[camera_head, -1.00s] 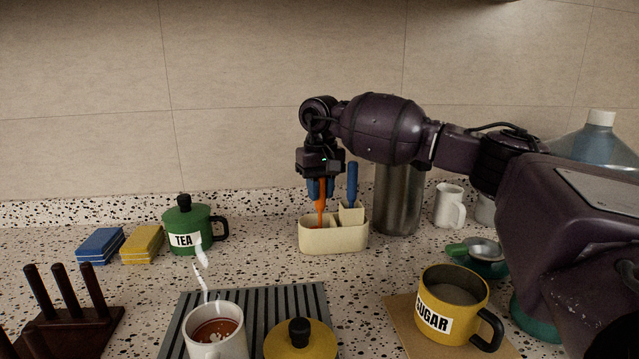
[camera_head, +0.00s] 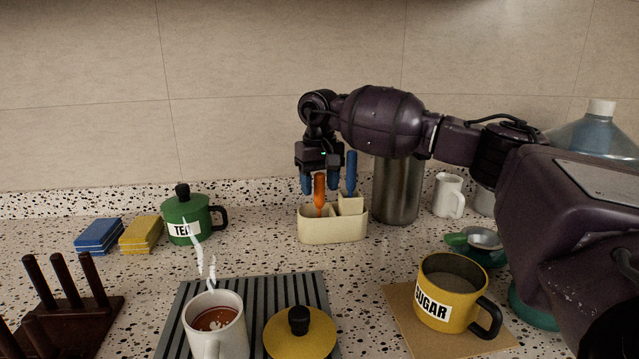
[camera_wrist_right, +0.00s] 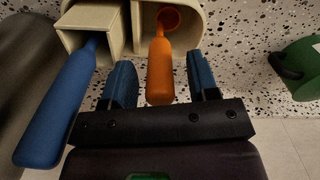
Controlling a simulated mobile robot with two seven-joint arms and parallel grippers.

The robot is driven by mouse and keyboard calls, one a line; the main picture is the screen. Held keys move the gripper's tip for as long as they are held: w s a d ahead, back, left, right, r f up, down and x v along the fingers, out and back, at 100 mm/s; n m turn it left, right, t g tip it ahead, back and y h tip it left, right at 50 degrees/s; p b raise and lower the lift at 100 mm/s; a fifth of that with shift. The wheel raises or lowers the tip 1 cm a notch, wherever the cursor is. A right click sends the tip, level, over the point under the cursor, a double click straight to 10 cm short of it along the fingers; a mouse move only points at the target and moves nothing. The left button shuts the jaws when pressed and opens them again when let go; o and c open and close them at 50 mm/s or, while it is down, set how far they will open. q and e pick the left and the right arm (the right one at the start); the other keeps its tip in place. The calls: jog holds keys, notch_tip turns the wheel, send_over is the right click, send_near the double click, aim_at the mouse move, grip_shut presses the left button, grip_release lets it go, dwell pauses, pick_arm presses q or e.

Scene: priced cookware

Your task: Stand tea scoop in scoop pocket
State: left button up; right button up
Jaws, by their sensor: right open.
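An orange scoop (camera_head: 320,193) stands handle-up in the left compartment of the cream holder (camera_head: 332,232). In the right wrist view the orange scoop (camera_wrist_right: 161,62) has its round bowl end inside the cream holder (camera_wrist_right: 196,32). My right gripper (camera_head: 319,186) is open, with its blue fingers on either side of the orange handle and a visible gap to each; it also shows in the right wrist view (camera_wrist_right: 162,84). A blue-handled utensil (camera_head: 351,173) stands in the small raised square pocket (camera_head: 351,204) at the holder's right. My left gripper is not in view.
A green TEA pot (camera_head: 186,215) and two sponges (camera_head: 140,234) stand left of the holder. A steel canister (camera_head: 398,190) stands close behind right. A yellow SUGAR mug (camera_head: 450,291), a steaming cup (camera_head: 215,325) and a yellow lid (camera_head: 300,334) are in front.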

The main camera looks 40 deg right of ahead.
notch_tip(320, 180, up, 11)
jog(key=shift+f+p, duration=0.1)
jog(key=shift+p, duration=0.5)
jog(key=shift+s+f, duration=0.1)
dwell(0.5)
